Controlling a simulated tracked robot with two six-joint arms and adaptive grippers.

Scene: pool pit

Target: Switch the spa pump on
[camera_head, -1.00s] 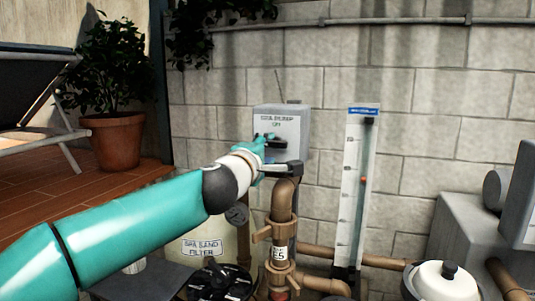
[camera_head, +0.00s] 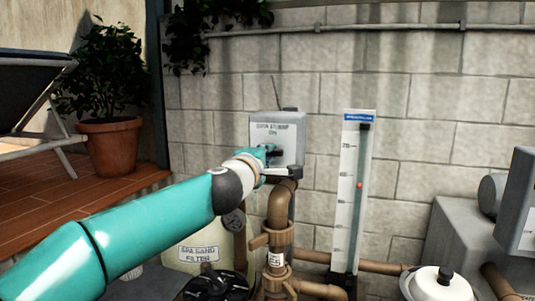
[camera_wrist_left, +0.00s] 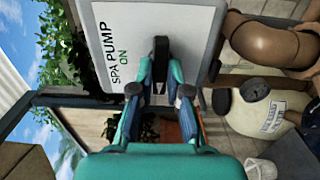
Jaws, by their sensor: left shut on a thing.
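The spa pump switch box (camera_head: 291,133) is a grey box on the block wall, with "SPA PUMP ON" on its front. It also fills the top of the left wrist view (camera_wrist_left: 195,22). A black lever (camera_wrist_left: 160,55) stands out from its front. My left gripper (camera_head: 269,156) is at the box front. In the left wrist view, its two fingers (camera_wrist_left: 160,88) are shut on the lever, one on each side. In the head view, the gripper hides most of the lever. My right gripper is not in view.
Brown pipes (camera_head: 280,215) rise just below the box. A clear flow tube on a white scale (camera_head: 347,200) stands to its right. The sand filter (camera_head: 187,254), with a gauge (camera_head: 234,220), is below my arm. A potted plant (camera_head: 110,147) stands on the deck at left.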

